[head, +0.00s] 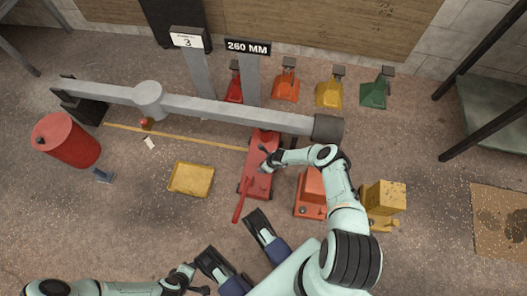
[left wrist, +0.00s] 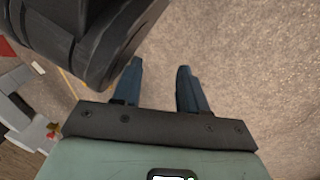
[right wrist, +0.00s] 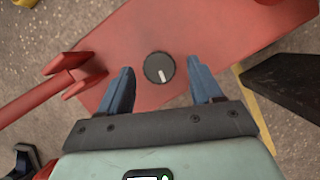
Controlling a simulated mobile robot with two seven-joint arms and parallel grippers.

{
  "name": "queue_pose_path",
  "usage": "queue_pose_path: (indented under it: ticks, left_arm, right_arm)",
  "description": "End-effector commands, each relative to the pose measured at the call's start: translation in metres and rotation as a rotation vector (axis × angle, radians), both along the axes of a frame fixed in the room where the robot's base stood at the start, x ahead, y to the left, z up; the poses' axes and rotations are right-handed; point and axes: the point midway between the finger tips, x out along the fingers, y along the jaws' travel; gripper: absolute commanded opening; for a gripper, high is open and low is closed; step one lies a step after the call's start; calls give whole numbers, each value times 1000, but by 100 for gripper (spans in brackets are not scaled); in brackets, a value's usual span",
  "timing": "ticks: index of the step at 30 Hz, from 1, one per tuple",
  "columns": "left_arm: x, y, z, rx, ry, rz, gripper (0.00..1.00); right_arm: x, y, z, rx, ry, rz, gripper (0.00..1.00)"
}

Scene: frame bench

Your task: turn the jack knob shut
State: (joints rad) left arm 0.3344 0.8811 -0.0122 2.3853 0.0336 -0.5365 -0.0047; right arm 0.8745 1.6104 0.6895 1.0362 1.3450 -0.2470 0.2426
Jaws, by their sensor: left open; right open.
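The red floor jack (head: 257,183) lies under the right end of the grey beam, its red handle (head: 240,203) pointing toward me. In the right wrist view, its round dark knob (right wrist: 158,68) with a white pointer mark sits on the red top. The mark points down in that picture, slightly right. My right gripper (head: 267,162) is over the jack, open, with the knob between its blue fingertips in that view; I cannot tell whether they touch it. My left gripper (head: 192,282) is open and empty, low over the floor; its fingers show in the left wrist view (left wrist: 160,70).
The grey beam (head: 205,105) spans the back, with a "260 MM" sign (head: 248,47) behind it. A yellow tray (head: 191,179) and red drum (head: 66,139) are left. An orange machine (head: 310,194) and yellow box (head: 384,196) are right. Several coloured jack stands (head: 329,93) stand behind.

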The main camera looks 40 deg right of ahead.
Motion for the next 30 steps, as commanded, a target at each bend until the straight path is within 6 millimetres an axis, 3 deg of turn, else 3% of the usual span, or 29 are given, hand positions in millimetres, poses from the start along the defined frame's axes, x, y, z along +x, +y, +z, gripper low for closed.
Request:
queue_pose_path:
  ticks: [4,14,19,20,30]
  left_arm:
    - [-10,2,-8,-2,35,3,43]
    - [-13,2,-9,-3,44,3,43]
    - [-13,2,-9,-3,44,3,43]
    - [-13,2,-9,-3,44,3,43]
    - [-2,0,2,-1,6,1,43]
  right_arm:
    - [2,1,-6,1,1,0,65]
    - [3,1,-6,1,0,0,65]
    - [3,1,-6,0,0,0,13]
    - [3,1,-6,0,0,0,9]
    - [2,2,-5,-1,1,-38,9]
